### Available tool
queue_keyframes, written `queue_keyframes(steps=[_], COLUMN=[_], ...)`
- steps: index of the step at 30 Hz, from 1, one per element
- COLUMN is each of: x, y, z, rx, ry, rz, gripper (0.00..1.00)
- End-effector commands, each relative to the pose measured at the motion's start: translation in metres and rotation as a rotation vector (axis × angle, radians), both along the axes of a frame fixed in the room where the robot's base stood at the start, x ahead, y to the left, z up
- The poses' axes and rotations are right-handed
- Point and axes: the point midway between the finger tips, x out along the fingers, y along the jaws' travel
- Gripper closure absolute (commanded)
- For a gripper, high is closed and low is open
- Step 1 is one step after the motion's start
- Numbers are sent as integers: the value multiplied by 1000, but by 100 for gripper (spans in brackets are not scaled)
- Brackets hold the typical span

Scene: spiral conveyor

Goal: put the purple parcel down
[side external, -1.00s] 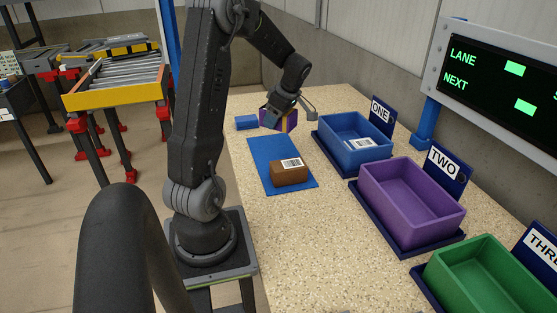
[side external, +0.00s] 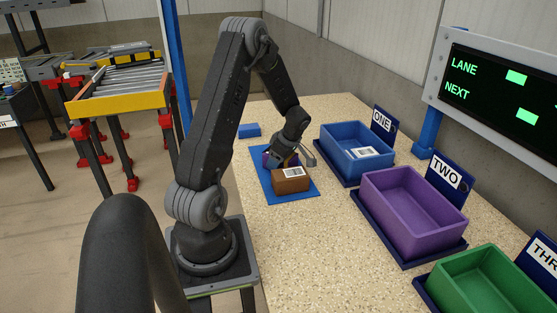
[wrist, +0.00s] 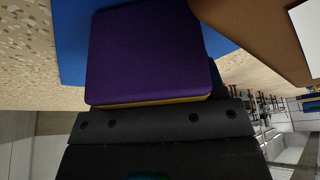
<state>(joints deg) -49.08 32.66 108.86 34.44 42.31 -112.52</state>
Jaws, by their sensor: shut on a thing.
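The purple parcel (wrist: 150,50) fills the middle of the wrist view, with a thin yellow edge along its lower side. My gripper (side external: 284,160) is shut on it, low over the blue mat (side external: 300,194). In the side view the purple parcel (side external: 268,160) is mostly hidden by my gripper and the brown parcel. I cannot tell whether it touches the mat. The brown parcel (side external: 291,183) with a white label lies on the mat just in front of my gripper. It also shows close by in the wrist view (wrist: 262,30).
Blue bin ONE (side external: 335,148), holding a labelled parcel, purple bin TWO (side external: 395,215) and green bin THREE (side external: 480,285) stand along the right. A small blue block (side external: 249,131) lies behind the mat. The speckled table front (side external: 300,250) is clear.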

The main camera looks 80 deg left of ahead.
Motion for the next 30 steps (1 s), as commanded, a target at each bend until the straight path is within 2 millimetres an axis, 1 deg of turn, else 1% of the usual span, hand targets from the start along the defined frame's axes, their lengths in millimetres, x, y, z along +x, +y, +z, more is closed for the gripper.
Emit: queue_keyframes(steps=[7,8,15,16,24,26,29,30], x=[0,0,0,0,0,2,6,8], y=[0,0,0,0,0,0,-4,-6], z=[-2,-2,-2,-2,1,5,18,25], rx=[1,1,1,1,2,2,5,5], ry=[-1,0,-1,-1,-2,-2,-3,-4], rz=[0,-1,0,0,0,0,-2,-3], gripper=[64,35,12,11,11,11,11,11])
